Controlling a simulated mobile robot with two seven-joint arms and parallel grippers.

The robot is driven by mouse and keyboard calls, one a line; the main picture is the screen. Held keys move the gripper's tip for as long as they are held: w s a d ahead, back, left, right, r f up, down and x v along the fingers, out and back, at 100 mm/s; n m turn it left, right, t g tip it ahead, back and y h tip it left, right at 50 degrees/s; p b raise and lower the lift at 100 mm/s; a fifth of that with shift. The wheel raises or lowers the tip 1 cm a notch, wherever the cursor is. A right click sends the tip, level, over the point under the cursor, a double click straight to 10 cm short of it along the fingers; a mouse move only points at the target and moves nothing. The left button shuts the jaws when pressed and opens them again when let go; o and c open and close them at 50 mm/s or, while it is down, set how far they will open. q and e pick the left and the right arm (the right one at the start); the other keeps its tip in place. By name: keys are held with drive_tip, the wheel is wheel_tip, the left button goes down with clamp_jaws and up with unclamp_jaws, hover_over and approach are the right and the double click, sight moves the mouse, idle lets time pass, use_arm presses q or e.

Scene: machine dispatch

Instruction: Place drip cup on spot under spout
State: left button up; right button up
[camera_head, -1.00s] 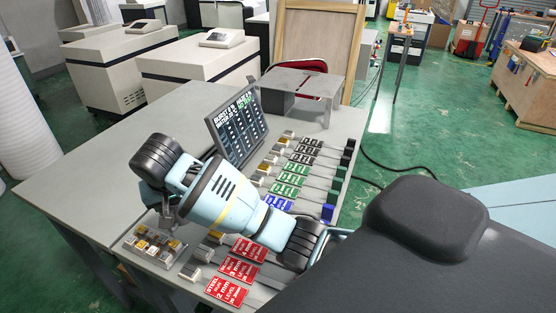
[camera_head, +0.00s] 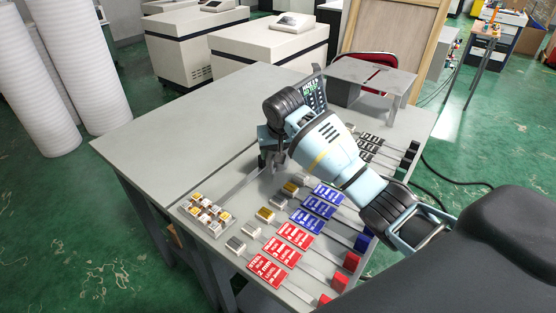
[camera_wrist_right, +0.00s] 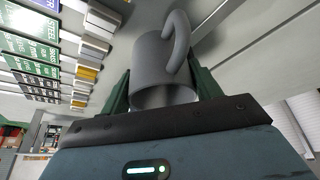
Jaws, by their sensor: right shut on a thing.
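The drip cup (camera_wrist_right: 165,65) is a grey mug with a curved handle, seen close in the right wrist view. My right gripper (camera_wrist_right: 162,88) is shut on it, with a dark green finger on each side. In the head view my right gripper (camera_head: 270,162) is over the grey table (camera_head: 165,135), near the screen (camera_head: 315,92); the arm covers part of the screen. I cannot make out the cup clearly there. I cannot identify a spout or the spot under it. My left gripper is not in view.
Several red label plates (camera_head: 267,268) and blue label plates (camera_head: 313,220) with sliders line the table's right side. A tray of small blocks (camera_head: 205,213) sits at its front edge. A grey metal stand (camera_head: 372,75) is at the back. The table's left part is clear.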

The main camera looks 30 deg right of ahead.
drive_tip(key=shift+f, duration=1.75)
drive_tip(key=shift+f, duration=0.15)
drive_tip(key=o, duration=1)
drive_tip(key=shift+c, duration=0.2)
drive_tip(key=shift+o, duration=0.2)
